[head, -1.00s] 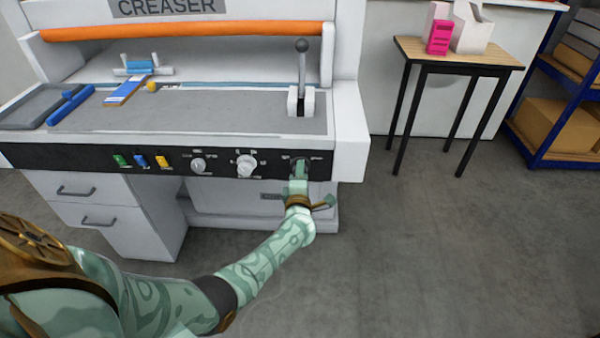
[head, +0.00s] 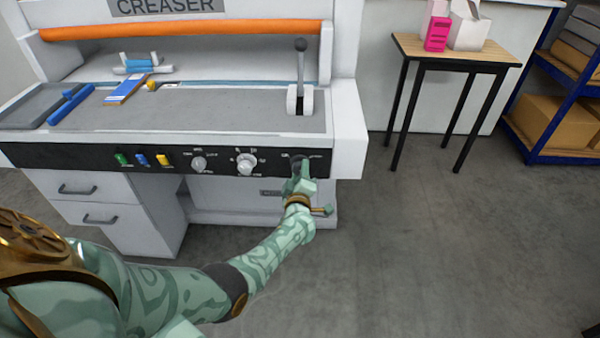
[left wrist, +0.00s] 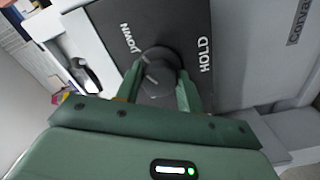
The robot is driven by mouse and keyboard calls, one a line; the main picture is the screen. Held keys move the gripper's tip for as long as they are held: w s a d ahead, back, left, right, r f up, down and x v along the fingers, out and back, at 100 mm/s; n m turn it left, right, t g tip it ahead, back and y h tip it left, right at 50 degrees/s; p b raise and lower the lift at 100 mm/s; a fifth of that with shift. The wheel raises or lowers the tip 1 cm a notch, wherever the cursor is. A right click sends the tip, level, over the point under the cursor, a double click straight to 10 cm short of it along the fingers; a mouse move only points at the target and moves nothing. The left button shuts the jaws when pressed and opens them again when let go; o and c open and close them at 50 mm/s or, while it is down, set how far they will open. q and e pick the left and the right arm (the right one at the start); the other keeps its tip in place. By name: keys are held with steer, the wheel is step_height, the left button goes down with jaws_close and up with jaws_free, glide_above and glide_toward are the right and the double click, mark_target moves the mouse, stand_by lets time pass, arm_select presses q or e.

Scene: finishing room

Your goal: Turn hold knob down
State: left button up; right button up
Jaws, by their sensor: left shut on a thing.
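The hold knob (left wrist: 158,62) is a dark round knob on the black control panel (head: 80,157) of the creaser. In the left wrist view it sits beside the word HOLD, with another word on its other side. A pale mark shows on the knob; which label it points to is unclear. My left gripper (left wrist: 159,90) is shut on the knob, one green finger on each side. In the head view my left gripper (head: 301,170) is at the panel's right end and covers most of the knob. My right gripper is not in view.
Left along the panel are two white knobs (head: 246,164) and green, blue and yellow switches (head: 141,160). A lever with a dark ball (head: 301,46) stands above on the grey bed. A small table (head: 456,50) stands right, with open floor before it.

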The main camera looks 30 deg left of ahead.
arm_select(q)
steer(key=shift+d+f, duration=0.1)
steer(key=shift+f, duration=0.05)
steer(key=o, duration=1)
steer(key=shift+c, duration=0.2)
steer(key=p+v, duration=0.7)
steer(key=v, duration=0.9)
steer(key=shift+s, duration=0.25)
